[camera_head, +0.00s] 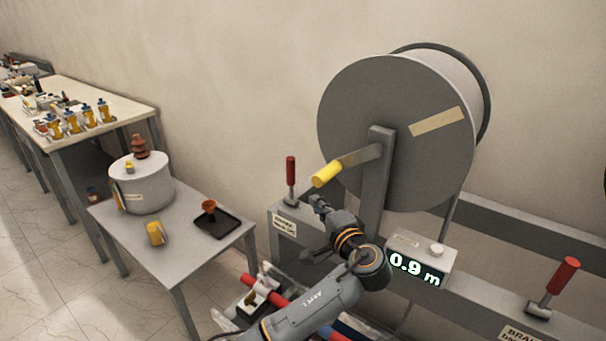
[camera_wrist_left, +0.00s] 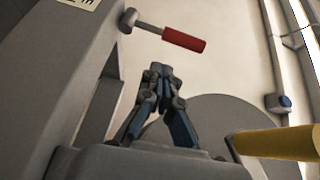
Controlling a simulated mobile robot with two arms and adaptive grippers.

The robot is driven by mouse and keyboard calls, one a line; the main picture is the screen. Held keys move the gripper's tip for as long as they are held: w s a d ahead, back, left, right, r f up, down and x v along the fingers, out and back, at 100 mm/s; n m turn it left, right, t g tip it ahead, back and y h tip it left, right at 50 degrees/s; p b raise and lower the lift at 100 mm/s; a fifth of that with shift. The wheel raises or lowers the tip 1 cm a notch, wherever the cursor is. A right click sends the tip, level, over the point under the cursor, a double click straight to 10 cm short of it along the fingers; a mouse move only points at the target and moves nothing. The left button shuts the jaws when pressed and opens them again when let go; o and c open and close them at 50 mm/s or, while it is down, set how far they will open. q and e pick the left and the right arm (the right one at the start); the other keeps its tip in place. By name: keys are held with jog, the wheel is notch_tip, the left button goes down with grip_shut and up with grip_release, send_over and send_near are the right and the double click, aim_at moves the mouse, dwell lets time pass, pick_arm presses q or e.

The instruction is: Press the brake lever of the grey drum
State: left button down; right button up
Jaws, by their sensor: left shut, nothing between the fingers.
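The grey drum (camera_head: 385,130) stands on a grey frame with its crank and yellow handle (camera_head: 327,174) towards me. A brake lever with a red grip (camera_head: 291,171) stands roughly upright on the frame, left of the drum, above a "BRAKE" label. My left gripper (camera_head: 317,202) is shut and empty, just right of and below this lever, apart from it. In the left wrist view the shut fingers (camera_wrist_left: 160,70) point towards the red lever (camera_wrist_left: 184,39), with the yellow handle (camera_wrist_left: 278,143) at lower right. My right gripper is not in view.
A second red lever (camera_head: 563,276) stands at the lower right by another brake label. A length counter (camera_head: 418,268) reads 0.9 m below the drum. A workbench (camera_head: 85,95) stands farther back.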

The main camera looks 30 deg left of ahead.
aim_at(291, 181)
pick_arm(q)
jog(key=shift+w+r+y, duration=0.2)
jog(key=shift+w+r, duration=0.05)
jog(key=shift+r, duration=0.35)
jog(key=shift+w+r+y, duration=0.2)
jog(key=shift+r, duration=0.35)
jog(key=shift+a, duration=0.1)
jog(key=p+x, duration=0.3)
jog(key=x, duration=0.7)
